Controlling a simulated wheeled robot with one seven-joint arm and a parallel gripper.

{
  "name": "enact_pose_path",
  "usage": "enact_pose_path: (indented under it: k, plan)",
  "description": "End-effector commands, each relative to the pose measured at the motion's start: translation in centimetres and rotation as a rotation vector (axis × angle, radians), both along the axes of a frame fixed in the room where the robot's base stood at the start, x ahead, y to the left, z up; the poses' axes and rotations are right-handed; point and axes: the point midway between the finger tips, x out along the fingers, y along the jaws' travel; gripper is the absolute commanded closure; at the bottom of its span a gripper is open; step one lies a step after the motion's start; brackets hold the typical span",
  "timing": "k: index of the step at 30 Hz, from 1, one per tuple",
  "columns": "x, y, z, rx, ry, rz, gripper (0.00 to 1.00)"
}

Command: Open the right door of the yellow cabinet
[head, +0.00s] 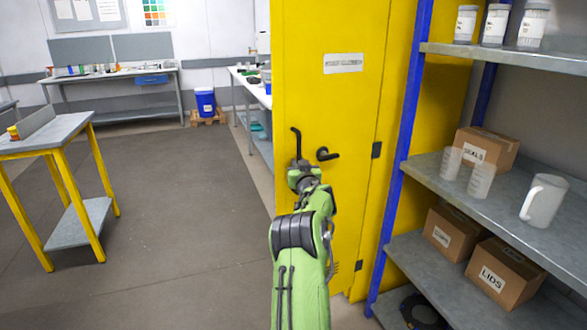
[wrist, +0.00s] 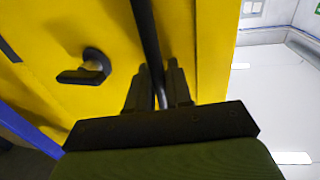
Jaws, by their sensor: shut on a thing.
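The yellow cabinet (head: 335,105) stands in the middle of the head view, with a white label on its face. A black bar handle (head: 296,138) rises near the left edge of this face, and a black lever handle (head: 327,154) sits to its right. In the wrist view the bar (wrist: 146,35) runs down between the two fingers of my gripper (wrist: 158,92), which is shut on it. The lever (wrist: 90,68) is left of the fingers there, untouched. In the head view my arm hides the lower door. I cannot tell whether the door is ajar.
A grey shelf unit with a blue post (head: 401,140) stands close at right, holding boxes (head: 503,272) and jugs (head: 544,200). A yellow-legged table (head: 70,130) is at left. Open floor (head: 170,190) lies between it and the cabinet. Benches line the back.

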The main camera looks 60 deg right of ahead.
Motion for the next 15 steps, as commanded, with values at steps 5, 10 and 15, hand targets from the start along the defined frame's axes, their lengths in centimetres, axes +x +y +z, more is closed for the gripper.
enact_pose_path:
  k: [5,10,15]
  plan:
    - [-0.09,-0.15,0.05,0.000,-0.001,-0.002,1.00]
    - [-0.12,-0.17,0.05,-0.001,-0.001,-0.003,1.00]
    - [-0.15,-0.19,0.03,0.000,0.000,-0.003,0.78]
